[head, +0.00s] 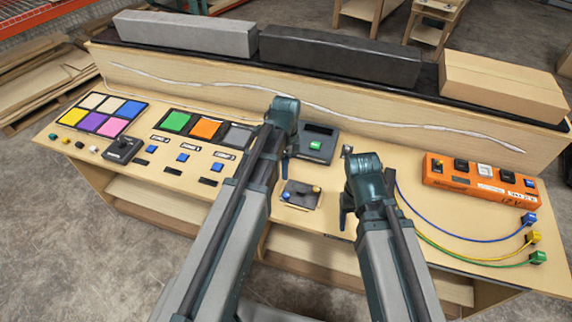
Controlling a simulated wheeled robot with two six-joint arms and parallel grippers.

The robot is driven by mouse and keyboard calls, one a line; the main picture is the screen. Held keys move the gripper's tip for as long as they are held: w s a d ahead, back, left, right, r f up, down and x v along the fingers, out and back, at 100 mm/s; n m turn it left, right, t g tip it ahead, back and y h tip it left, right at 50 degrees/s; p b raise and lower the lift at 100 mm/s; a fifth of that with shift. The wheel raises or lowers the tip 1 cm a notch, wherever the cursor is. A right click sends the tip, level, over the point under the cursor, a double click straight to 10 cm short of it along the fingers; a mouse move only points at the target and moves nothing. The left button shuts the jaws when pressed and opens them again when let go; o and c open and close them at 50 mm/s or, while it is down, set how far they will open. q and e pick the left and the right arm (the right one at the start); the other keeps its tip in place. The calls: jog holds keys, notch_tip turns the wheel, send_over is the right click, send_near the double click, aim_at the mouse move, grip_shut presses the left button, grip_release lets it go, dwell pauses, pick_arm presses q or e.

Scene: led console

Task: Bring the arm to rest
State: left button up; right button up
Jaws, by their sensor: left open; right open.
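My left arm reaches up the middle of the head view, over the console. Its gripper (285,165) hangs at the far end, between the coloured panels and a dark box with a green button; it is open and I see nothing in it. My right arm reaches in to the right of it. Its gripper (345,208) is open, over the bench to the right of a small grey plate with a lever (300,194). I see nothing in it. The arm links hide part of both grippers and of the bench beneath.
The wooden bench holds a six-colour panel (103,113), a joystick box (122,149), green, orange and grey panels (205,128), blue switches, the green-button box (317,143), an orange switch box (480,181) and blue, yellow and green cables (470,240). A raised back shelf bears long blocks (340,55).

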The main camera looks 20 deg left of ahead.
pick_arm(q)
jog(key=s+d+n+y, duration=0.1)
jog(key=s+d+n, duration=1)
jog(key=s, duration=0.3)
jog(key=shift+s+n, duration=0.3)
jog(key=shift+n, duration=0.3)
